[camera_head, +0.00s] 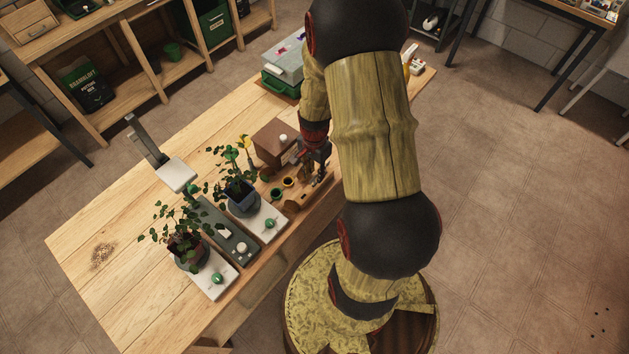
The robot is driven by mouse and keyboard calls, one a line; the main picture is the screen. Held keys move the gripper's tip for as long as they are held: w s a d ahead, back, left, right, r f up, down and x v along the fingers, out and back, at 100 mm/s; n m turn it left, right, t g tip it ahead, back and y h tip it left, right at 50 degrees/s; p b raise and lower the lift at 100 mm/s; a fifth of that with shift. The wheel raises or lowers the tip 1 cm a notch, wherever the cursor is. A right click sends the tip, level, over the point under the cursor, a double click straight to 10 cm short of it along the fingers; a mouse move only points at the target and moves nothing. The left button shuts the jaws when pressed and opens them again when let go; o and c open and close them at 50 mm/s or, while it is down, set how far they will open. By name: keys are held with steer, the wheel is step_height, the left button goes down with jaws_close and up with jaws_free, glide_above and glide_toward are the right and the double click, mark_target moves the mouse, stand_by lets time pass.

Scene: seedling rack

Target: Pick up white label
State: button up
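My gripper (319,177) is small and dark in this view. It reaches down at the front edge of the wooden table (120,225), over or beside a light wooden block (303,200). I cannot tell whether its fingers are open or shut, or whether they hold anything. I cannot pick out a white label with certainty. A small white piece (223,231) lies on a grey-green tray (210,217) between two potted plants. My arm covers the table to the right of the gripper.
Potted plants (186,247) (242,197) stand at white plates with green knobs. A brown box (268,147) and small pots (277,194) sit near the gripper. A grey-and-green case (285,68) stands farther back. The table's left part is mostly clear.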

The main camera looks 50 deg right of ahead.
mark_target(314, 183)
step_height(314, 183, down, 3)
steer(key=shift+r, duration=0.15)
jaws_close()
